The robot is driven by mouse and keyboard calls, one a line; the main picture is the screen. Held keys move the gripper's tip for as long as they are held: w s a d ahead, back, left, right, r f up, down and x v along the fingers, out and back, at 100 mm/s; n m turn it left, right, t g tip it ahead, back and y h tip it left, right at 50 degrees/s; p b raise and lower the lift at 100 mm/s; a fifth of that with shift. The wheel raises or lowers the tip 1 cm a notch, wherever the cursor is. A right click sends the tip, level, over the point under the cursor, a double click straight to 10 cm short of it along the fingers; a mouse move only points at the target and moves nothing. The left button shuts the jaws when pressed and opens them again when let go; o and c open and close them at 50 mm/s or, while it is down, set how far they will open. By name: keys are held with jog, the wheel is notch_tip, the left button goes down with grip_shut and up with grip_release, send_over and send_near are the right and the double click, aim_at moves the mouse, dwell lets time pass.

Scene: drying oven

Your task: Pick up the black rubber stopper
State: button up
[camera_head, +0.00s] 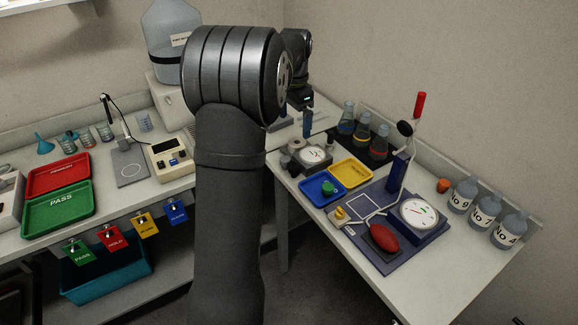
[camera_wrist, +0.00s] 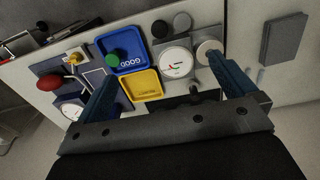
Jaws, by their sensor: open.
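A small black cylinder that looks like the rubber stopper (camera_wrist: 160,29) stands on the bench beside the blue tray in the wrist view. It shows small and dark left of the dial gauge in the head view (camera_head: 286,163). A dark grey cylinder (camera_wrist: 182,21) stands close beside it. My gripper (camera_wrist: 162,72) is open, its two blue fingers spread wide with nothing held between them. In the head view my gripper (camera_head: 307,122) is above the far part of the bench, behind the gauge and apart from the stopper.
The dial gauge (camera_wrist: 177,64) and a pale round piece (camera_wrist: 208,48) stand near the stopper. A blue tray (camera_head: 310,193) holds a green piece; a yellow tray (camera_head: 362,170) is beside it. Flasks (camera_head: 364,138) stand at the back. Numbered bottles (camera_head: 486,211) line the right edge.

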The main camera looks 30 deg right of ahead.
jog(key=shift+r, duration=0.25)
jog(key=shift+c, duration=0.4)
jog(key=c, duration=1.2)
